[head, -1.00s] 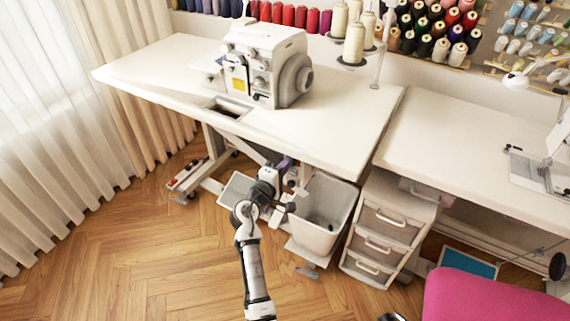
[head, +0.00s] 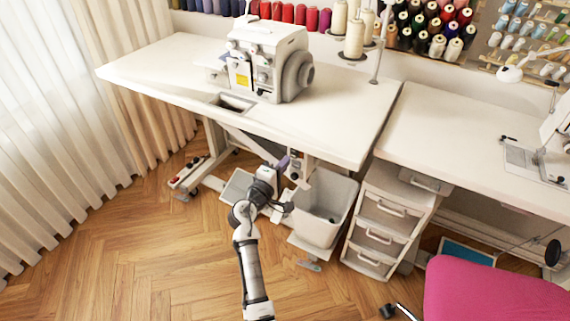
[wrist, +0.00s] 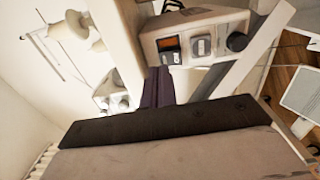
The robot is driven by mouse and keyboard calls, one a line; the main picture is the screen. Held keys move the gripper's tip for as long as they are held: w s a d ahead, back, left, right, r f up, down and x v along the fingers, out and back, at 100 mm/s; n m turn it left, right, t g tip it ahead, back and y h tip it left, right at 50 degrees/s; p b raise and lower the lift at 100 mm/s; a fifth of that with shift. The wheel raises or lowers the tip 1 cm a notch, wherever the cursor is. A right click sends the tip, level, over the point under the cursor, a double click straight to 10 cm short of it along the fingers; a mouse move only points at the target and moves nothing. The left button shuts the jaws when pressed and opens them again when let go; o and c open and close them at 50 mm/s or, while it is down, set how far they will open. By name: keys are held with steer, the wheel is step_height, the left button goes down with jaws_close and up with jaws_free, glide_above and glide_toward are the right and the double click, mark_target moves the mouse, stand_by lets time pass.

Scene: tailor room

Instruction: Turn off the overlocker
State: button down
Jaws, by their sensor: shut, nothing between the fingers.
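The overlocker (head: 268,62) is a white machine standing on the white table (head: 340,115) in the head view. A small light control box (head: 296,168) hangs under the table's front edge. In the wrist view this control box (wrist: 195,35) shows an orange-red switch in a black frame (wrist: 169,44), a grey button plate (wrist: 201,46) and a black round knob (wrist: 237,42). My gripper (head: 284,161) is under the table edge beside the box. Its purple fingers (wrist: 159,84) are shut and empty, just below the switch in the wrist picture. Whether they touch the box cannot be told.
A light bin (head: 325,210) stands under the table, right of my arm. A drawer unit (head: 380,225) and a pink chair (head: 485,290) are further right. A power strip (head: 188,172) lies at the left table foot. The wooden floor at left is clear.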

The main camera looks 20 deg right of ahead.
steer(key=b+v, duration=0.1)
steer(key=v, duration=0.9)
steer(key=shift+r, duration=0.35)
steer(key=shift+w, duration=0.1)
